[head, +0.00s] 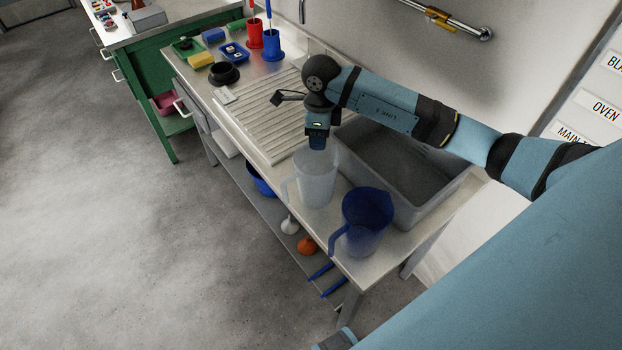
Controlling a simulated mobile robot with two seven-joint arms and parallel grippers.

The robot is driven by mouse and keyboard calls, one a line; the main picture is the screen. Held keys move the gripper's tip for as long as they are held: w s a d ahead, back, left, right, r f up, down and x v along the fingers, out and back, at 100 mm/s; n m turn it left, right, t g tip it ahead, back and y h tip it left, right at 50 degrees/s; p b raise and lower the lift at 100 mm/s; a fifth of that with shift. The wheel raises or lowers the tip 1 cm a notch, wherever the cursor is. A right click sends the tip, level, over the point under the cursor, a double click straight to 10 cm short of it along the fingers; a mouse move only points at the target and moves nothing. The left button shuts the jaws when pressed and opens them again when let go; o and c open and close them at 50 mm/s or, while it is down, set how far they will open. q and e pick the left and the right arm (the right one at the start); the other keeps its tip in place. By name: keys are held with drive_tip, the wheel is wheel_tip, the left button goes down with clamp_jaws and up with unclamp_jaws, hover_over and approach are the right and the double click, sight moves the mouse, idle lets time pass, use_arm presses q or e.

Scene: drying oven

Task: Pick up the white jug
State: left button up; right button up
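The white jug (315,182) is translucent and stands upright on the metal sink bench, its handle on the left side. My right gripper (318,146) points down at the jug's far rim, its lower end overlapping the rim in the head view. I cannot tell whether it touches the jug, and its fingers are too small and hidden to show whether they are open or shut. A translucent blue jug (366,215) stands just to the right and nearer, its handle at lower left. My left gripper does not show.
The sink basin (437,190) lies right of the jugs, the ribbed drainboard (262,118) left of them. A red holder (254,33), a blue holder (271,45), a black bowl (223,74) and sponges stand at the far end.

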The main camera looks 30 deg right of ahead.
sight(317, 162)
drive_tip(key=f, duration=0.3)
drive_tip(key=f+p, duration=0.1)
drive_tip(key=f, duration=0.1)
drive_tip(key=shift+a+f, duration=0.15)
drive_tip(key=shift+a, duration=0.1)
clamp_jaws()
